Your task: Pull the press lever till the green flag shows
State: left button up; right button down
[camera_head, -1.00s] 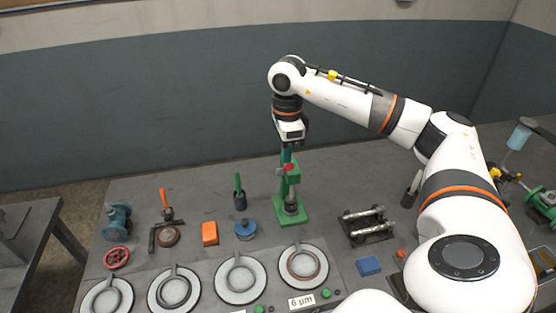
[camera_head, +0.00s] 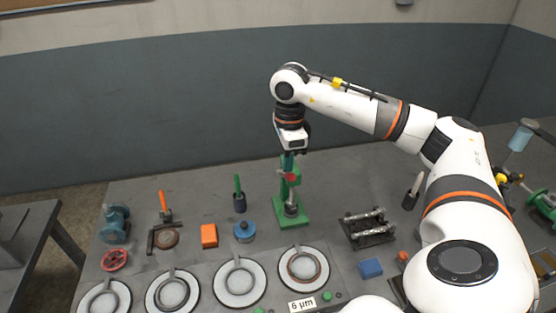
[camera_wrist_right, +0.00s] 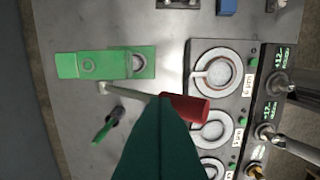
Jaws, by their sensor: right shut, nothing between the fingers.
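The green press (camera_head: 296,213) stands upright on the table, and its green body (camera_wrist_right: 75,65) shows from above in the right wrist view. Its lever is a grey rod (camera_wrist_right: 125,92) ending in a red handle (camera_wrist_right: 185,107); the red end (camera_head: 290,176) also shows in the head view. My right gripper (camera_head: 288,168) points down over the press. Its teal fingers (camera_wrist_right: 160,102) are shut and empty, with their tips at the red handle, overlapping it in view. I cannot tell whether they touch. I make out no separate green flag. My left gripper is out of view.
A dark pot with a green handle (camera_head: 239,202), a blue knobbed weight (camera_head: 244,231) and an orange block (camera_head: 209,236) stand left of the press. A rack with two rods (camera_head: 368,227) is to its right. Round plates (camera_head: 303,267) lie in front.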

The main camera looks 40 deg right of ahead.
aim_at(291, 176)
jog(key=shift+s+a+f+b, duration=0.35)
jog(key=shift+s+f+b, duration=0.2)
jog(key=shift+s+f, duration=0.1)
jog(key=shift+s+a+f+b, duration=0.25)
jog(key=shift+s+f+b, duration=0.2)
jog(key=shift+f+b, duration=0.25)
jog(key=shift+s+a+f+b, duration=0.1)
jog(key=shift+s+f+b, duration=0.1)
jog(key=shift+f+b, duration=0.25)
jog(key=shift+s+a+f+b, duration=0.1)
jog(key=shift+s+f+b, duration=0.05)
jog(key=shift+f+b, duration=0.25)
jog(key=shift+s+a, duration=0.1)
jog(key=shift+f, duration=0.15)
